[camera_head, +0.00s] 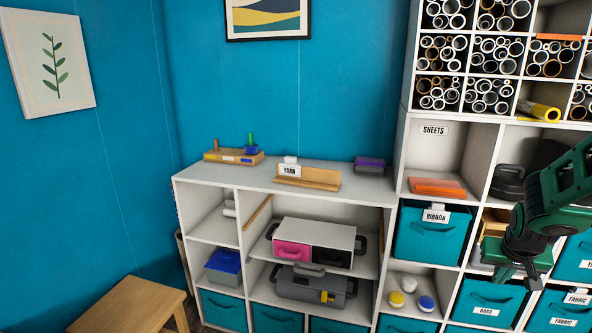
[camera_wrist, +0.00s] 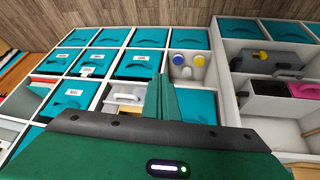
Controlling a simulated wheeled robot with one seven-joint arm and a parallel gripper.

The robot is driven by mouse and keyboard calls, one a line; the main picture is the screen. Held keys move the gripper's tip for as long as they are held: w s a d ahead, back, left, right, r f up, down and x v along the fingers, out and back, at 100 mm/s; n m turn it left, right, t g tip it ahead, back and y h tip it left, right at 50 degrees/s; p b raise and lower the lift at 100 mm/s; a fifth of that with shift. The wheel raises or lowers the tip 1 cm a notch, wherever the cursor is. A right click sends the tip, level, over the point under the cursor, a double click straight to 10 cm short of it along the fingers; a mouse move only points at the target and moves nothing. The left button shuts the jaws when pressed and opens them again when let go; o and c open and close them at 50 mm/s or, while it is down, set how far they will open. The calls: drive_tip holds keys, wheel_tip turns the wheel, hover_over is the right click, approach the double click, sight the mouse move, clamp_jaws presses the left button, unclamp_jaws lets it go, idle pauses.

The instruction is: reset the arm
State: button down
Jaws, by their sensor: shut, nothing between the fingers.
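My gripper (camera_head: 520,270) is on the right in the head view, at the end of my green arm and in front of the shelf unit. Its fingers (camera_wrist: 162,98) show in the middle of the wrist view, pressed together with nothing between them. The gripper looks apart from the shelves, though its exact distance is hard to tell. My arm covers part of the right-hand cubbies.
The shelf unit (camera_head: 402,150) holds vinyl rolls above and teal bins (camera_head: 430,233) below. A yellow roll (camera_head: 540,110) sticks out of a cubby. A low white cabinet (camera_head: 235,180) stands left, with a wooden stool (camera_head: 130,303) before it.

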drive_tip(key=s+a+r+g+y, duration=0.1)
drive_tip(key=s+a+r, duration=0.1)
drive_tip(key=s, duration=0.6)
drive_tip(key=s+a+r+g+y, duration=0.1)
drive_tip(key=s+a, duration=0.3)
drive_tip(key=s, duration=0.5)
drive_tip(key=s+a+r+m+g+y, duration=0.1)
drive_tip(key=s+a, duration=0.3)
drive_tip(key=s, duration=0.5)
drive_tip(key=shift+s+r+g+y, duration=0.2)
drive_tip(key=shift+r+g+y, duration=0.1)
drive_tip(key=shift+r+g, duration=0.55)
drive_tip(key=shift+a, duration=0.1)
drive_tip(key=shift+w+f, duration=0.25)
drive_tip(key=shift+w, duration=0.45)
